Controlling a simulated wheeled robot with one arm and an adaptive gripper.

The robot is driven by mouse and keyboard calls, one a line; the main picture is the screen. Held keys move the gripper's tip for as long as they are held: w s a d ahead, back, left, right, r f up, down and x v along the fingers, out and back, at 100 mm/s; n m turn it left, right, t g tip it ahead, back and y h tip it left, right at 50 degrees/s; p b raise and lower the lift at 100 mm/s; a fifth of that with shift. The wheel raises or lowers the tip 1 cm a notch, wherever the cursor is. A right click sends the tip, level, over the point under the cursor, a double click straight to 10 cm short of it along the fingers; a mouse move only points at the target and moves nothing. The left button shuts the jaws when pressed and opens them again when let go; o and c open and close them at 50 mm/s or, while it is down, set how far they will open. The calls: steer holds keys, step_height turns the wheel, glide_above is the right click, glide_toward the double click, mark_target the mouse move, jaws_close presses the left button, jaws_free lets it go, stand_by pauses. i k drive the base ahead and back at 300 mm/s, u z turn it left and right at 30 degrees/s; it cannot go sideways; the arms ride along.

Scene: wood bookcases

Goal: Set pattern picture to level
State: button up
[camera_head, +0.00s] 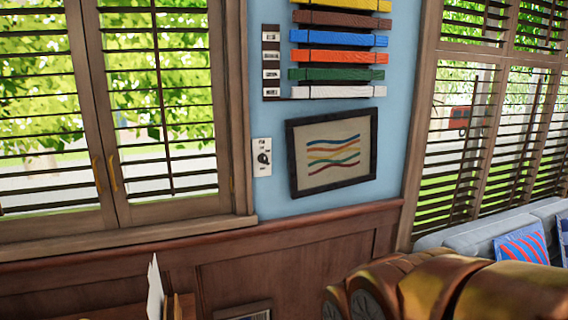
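The pattern picture (333,153) hangs on the blue wall between two windows. It has a dark frame, a pale mat and wavy blue, red, yellow and green lines. Its right side sits higher than its left in the view. Its lower edge slopes more steeply than the wood rail below, so it looks slightly tilted, though the slanted view makes the exact angle hard to tell. Nothing covers it. My gripper is not in view.
A rack of coloured bars (337,58) hangs just above the picture. A pale switch plate (262,157) is close at its left. A wood rail (330,217) runs below. A shiny brown rounded piece, perhaps leather seating (450,287), fills the lower right. A grey sofa (468,240) stands behind it.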

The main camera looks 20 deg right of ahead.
mark_target(325, 151)
steer(key=z, duration=0.65)
steer(key=i, duration=1.35)
steer(key=u, duration=0.2)
